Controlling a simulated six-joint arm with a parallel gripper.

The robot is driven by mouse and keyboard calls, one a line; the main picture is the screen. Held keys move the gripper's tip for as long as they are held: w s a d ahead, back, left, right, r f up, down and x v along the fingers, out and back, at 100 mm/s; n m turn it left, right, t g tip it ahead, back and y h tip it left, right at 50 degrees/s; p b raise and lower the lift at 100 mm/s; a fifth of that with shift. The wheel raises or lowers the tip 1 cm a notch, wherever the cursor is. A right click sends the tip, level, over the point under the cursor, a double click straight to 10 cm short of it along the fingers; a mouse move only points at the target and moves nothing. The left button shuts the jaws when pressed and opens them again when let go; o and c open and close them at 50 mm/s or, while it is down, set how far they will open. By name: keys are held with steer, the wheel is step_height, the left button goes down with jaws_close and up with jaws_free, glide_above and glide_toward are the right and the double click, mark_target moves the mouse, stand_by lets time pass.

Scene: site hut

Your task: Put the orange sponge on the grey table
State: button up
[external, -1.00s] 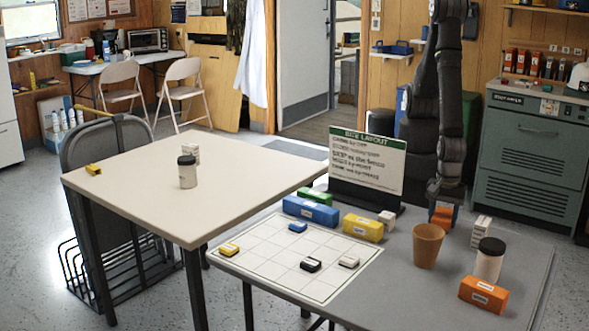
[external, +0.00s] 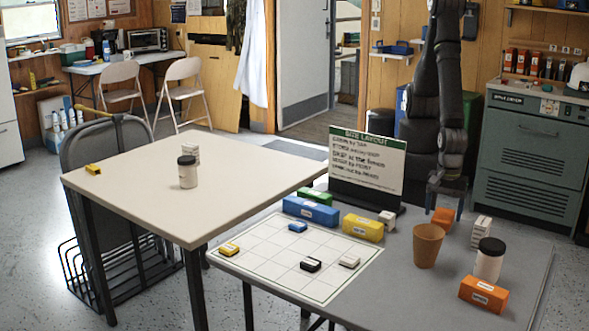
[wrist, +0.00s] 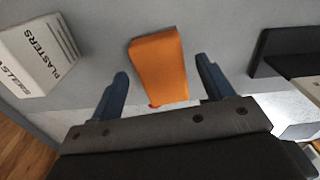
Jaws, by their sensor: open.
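A plain orange block, which looks like the orange sponge (external: 443,217), rests on the grey table (external: 385,290) behind the brown cup. My gripper (external: 446,205) is just above it with fingers pointing down. In the wrist view the sponge (wrist: 160,68) lies between the two blue fingertips of my gripper (wrist: 161,75), with clear gaps on both sides. The jaws are open and hold nothing. The sponge's lower part is partly hidden by the cup in the external view.
A brown cup (external: 428,245), a black-lidded jar (external: 488,260), a labelled orange box (external: 483,294) and a white plasters box (external: 481,231) stand close by. A sign (external: 367,170) stands behind a gridded sheet (external: 270,262). A cream table (external: 130,187) is at left.

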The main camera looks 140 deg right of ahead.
mark_target(443, 217)
step_height(443, 217, up, 10)
steer(key=shift+f, duration=0.2)
stand_by(0.4)
step_height(443, 217, down, 12)
steer(key=shift+f, duration=0.2)
steer(key=shift+r, duration=0.6)
